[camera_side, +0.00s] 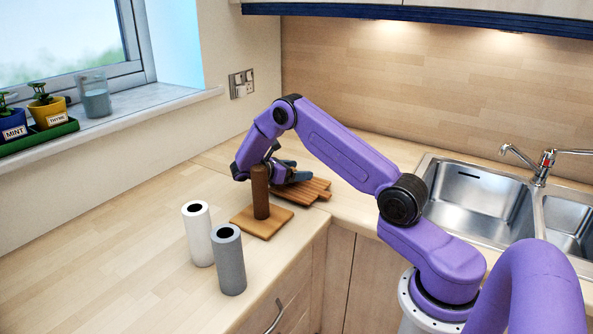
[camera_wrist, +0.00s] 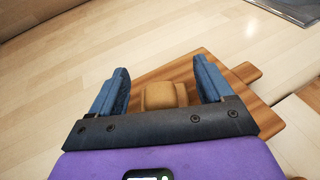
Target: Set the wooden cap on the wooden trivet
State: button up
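The wooden trivet (camera_side: 312,193) is a brown slatted board on the worktop near the corner. In the wrist view the trivet (camera_wrist: 244,72) lies below my gripper (camera_wrist: 163,88). The wooden cap (camera_wrist: 165,96) is a small tan block between the two blue fingers, with a narrow gap visible on each side. It appears over the trivet and seems to rest on it, though its underside is hidden. In the side view my gripper (camera_side: 287,174) is low over the trivet, its fingers apart, and the cap cannot be made out.
A wooden post (camera_side: 260,194) on a square base stands close in front of my gripper. A white cylinder (camera_side: 197,236) and a grey cylinder (camera_side: 229,262) stand nearer the front. A sink (camera_side: 476,200) is to the right.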

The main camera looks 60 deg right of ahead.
jog(key=shift+r, duration=0.15)
jog(key=v, duration=1.2)
jog(key=shift+s, duration=0.1)
